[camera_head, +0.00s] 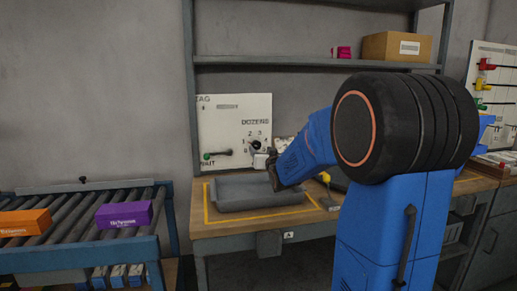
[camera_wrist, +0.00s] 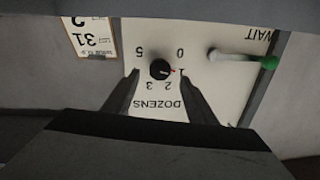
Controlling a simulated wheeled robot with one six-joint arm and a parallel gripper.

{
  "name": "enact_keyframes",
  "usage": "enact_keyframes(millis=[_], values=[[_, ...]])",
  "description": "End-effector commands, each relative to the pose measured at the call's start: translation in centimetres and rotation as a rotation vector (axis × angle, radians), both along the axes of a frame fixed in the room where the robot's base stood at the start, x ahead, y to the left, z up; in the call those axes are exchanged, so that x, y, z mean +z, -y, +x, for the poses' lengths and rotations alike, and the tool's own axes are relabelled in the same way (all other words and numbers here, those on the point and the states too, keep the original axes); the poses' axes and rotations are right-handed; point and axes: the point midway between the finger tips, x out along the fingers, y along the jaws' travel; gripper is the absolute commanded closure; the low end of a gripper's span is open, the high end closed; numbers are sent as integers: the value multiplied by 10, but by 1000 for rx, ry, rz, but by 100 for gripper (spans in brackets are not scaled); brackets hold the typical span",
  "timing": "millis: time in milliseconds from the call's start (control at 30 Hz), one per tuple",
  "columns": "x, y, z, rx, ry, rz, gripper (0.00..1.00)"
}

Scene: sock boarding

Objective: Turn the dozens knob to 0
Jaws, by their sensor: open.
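The dozens knob (camera_wrist: 160,69) is a small black dial on a white panel (camera_wrist: 210,85), seen upside down in the wrist view. A short reddish pointer mark on it points toward the printed 1. The 0, 2, 3 and 5 also show around it; the 4 is not visible. In the head view the knob (camera_head: 255,145) sits under the word DOZENS. My gripper (camera_wrist: 160,77) is open, with one finger on each side of the knob and visible gaps between. I cannot tell how far the fingertips are from the panel.
A green-tipped lever (camera_wrist: 248,60) by the word WAIT is on the same panel. A printed card (camera_wrist: 90,36) is beside it. A grey tray (camera_head: 240,203) lies on the bench below. A roller conveyor (camera_head: 75,238) with orange and purple boxes is at left.

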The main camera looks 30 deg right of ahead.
Motion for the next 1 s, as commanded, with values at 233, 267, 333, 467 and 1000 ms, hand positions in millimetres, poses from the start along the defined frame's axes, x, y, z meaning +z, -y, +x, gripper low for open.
enact_keyframes(millis=[233,267,333,467,1000], values=[[-1,8,35,-1,-2,0,48],[-1,9,38,-1,-2,0,48],[-1,11,46,-1,-2,0,48],[-1,13,55,0,-1,0,48],[-1,13,59,-1,-2,0,89]])
